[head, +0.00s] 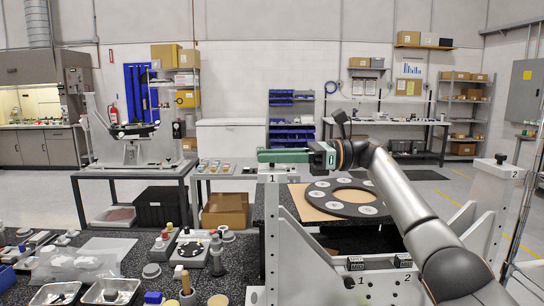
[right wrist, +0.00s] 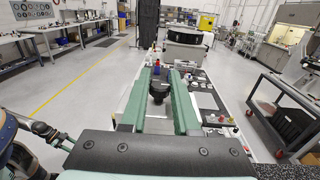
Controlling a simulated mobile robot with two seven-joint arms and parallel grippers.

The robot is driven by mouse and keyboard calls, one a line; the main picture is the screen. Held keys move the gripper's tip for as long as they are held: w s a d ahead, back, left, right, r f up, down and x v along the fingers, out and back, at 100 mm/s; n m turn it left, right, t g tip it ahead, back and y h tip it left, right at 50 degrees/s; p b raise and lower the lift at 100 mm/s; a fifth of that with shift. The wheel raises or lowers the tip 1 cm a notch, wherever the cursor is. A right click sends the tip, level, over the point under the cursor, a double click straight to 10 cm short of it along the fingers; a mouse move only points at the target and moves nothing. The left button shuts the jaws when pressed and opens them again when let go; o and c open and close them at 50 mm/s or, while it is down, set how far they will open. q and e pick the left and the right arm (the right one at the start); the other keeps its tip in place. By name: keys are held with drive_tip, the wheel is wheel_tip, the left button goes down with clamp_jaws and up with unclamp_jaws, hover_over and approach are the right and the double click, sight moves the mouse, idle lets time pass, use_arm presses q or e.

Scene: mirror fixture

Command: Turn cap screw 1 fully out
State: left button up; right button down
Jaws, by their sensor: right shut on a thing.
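My right gripper (head: 270,156), with green fingers, reaches in from the right to the top of the fixture's left post, marked 1 (head: 272,178). In the right wrist view its fingers (right wrist: 160,88) stand either side of a round black knob, cap screw 1 (right wrist: 159,90), and are shut on it. In the head view the fingers mostly hide this screw, and how far it is turned out cannot be told. A second black cap screw (head: 501,158) stands on the right post, marked 2 (head: 490,190). My left gripper is not in view.
A black ring with white round pads (head: 318,195) lies on a brown board between the posts. Two small black holders (head: 356,263) (head: 402,260), marked 1 and 2, sit on the fixture's front. A dark bench (head: 130,258) with trays and small parts stands at left.

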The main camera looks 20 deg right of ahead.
drive_tip(key=shift+f+g, duration=0.15)
drive_tip(key=shift+g, duration=0.15)
drive_tip(key=c, duration=0.7)
unclamp_jaws()
drive_tip(key=shift+o, duration=0.2)
